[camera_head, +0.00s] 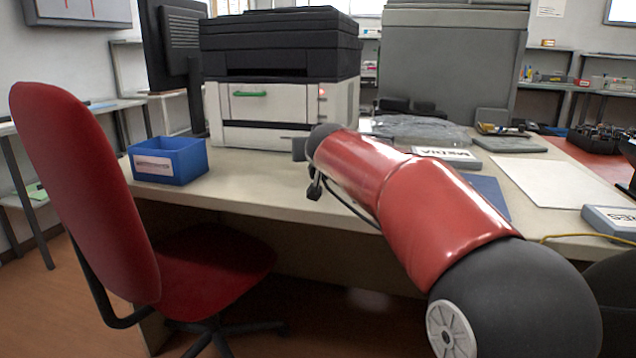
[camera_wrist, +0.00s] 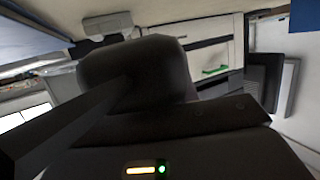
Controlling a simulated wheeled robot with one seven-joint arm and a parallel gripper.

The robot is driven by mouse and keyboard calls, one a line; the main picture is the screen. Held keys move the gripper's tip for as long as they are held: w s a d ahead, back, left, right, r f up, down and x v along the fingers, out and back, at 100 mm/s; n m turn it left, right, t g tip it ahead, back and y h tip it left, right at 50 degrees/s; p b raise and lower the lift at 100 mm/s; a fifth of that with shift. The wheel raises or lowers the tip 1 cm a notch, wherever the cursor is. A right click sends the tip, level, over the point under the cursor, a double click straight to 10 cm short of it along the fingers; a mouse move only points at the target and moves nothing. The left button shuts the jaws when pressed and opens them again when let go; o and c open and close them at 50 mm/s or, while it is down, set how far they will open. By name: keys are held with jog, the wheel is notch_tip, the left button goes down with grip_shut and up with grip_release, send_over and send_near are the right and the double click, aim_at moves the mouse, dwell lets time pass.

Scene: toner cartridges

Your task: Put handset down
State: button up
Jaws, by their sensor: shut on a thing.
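My red arm reaches across the front of the desk, with my gripper (camera_head: 314,172) at its far end, mostly hidden behind my own wrist. In the wrist view a dark, rounded block, which looks like the handset (camera_wrist: 135,72), fills the middle, close to the camera. My gripper is shut on it. In the head view a small dark part hangs by the arm's end, above the desk's front edge, and a thin dark cord runs from there to the right under my arm. The handset's full outline and the fingertips are hidden.
A printer (camera_head: 280,105) stands behind the arm's end. A blue bin (camera_head: 168,160) is at the desk's left corner. A red chair (camera_head: 85,190) stands in front. The desk (camera_head: 255,190) is clear between bin and arm. Papers and labelled boxes lie to the right.

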jog(key=shift+f+b, duration=1.2)
jog(key=shift+f, duration=1.4)
jog(key=shift+f, duration=0.15)
jog(key=o, duration=1.1)
